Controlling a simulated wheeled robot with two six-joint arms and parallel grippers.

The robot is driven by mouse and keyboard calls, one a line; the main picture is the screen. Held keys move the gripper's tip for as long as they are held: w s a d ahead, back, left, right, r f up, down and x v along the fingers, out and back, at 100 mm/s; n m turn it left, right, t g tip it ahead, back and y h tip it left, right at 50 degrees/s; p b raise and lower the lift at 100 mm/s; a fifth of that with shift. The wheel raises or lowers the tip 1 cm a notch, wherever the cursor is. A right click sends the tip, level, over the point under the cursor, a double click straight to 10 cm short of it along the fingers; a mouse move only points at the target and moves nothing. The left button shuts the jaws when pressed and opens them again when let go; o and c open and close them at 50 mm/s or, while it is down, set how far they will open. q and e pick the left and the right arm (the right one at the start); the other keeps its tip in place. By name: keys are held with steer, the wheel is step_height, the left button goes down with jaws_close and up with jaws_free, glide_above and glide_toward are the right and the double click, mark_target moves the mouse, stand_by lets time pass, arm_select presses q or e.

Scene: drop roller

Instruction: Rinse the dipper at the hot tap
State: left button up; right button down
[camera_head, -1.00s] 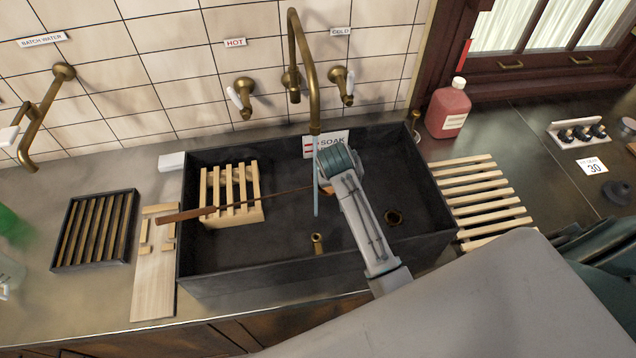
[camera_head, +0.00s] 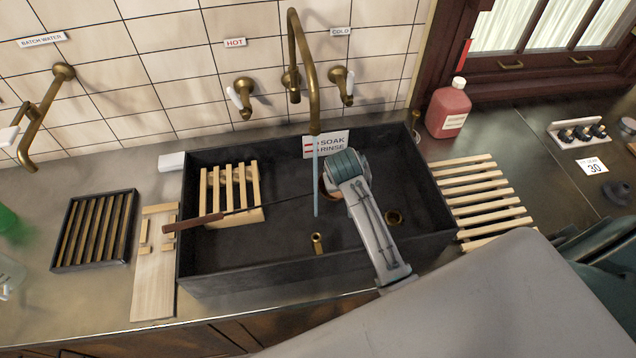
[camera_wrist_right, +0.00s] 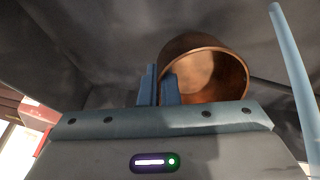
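The dipper has a copper cup (camera_head: 325,190), partly hidden by my gripper, and a thin dark rod ending in a brown grip (camera_head: 195,222) over the sink's left rim. My right gripper (camera_head: 335,192) is over the sink. In the right wrist view its blue fingers (camera_wrist_right: 158,86) are close together at the copper cup (camera_wrist_right: 210,75), closed on the dipper; the exact contact is hidden. A pale blue water stream (camera_head: 316,175) falls from the brass spout (camera_head: 305,60). It passes just beside the cup and shows apart from it in the wrist view (camera_wrist_right: 295,70). The hot tap (camera_head: 241,96) is under the HOT label. My left gripper is out of view.
The dark sink (camera_head: 200,280) holds a wooden rack (camera_head: 230,195), a brass upright stub (camera_head: 317,243) and a drain (camera_head: 393,217). A SOAK/RINSE sign (camera_head: 326,144) is at its back. A slatted rack (camera_head: 485,195) and red bottle (camera_head: 448,108) stand right.

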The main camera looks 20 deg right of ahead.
steer(key=shift+s+a, duration=0.2)
steer(key=shift+s, duration=1.3)
steer(key=shift+s+a, duration=0.15)
steer(key=shift+s, duration=1.35)
steer(key=s+r, duration=0.4)
steer(key=s, duration=0.1)
steer(key=shift+a, duration=0.3)
